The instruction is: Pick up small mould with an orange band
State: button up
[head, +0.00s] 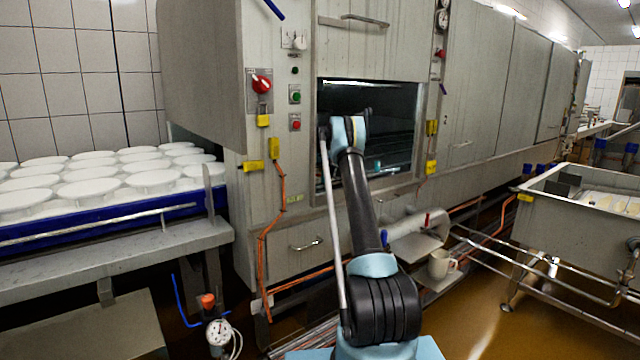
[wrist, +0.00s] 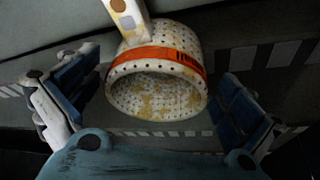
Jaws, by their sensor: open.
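The small mould (wrist: 155,75) shows in the wrist view, a white perforated cup with an orange band around it near its open rim. Its open mouth faces the camera, and yellowish residue marks the inside. My gripper (wrist: 155,105) is open, with one blue-padded finger on each side of the mould. Gaps show between the pads and the mould, so neither finger appears to touch it. In the head view my arm reaches into the dark opening of the grey machine (head: 395,125); the gripper and mould are hidden there.
A pale strip with coloured squares (wrist: 125,15) stands right by the mould's upper left. In the head view, several white round moulds (head: 90,178) stand on a blue-edged table at left. A metal basin (head: 570,215) is at right. The opening's frame surrounds my arm.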

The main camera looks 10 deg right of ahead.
jog(key=shift+x, duration=1.05)
jog(key=c, duration=1.1)
jog(key=shift+o, duration=0.2)
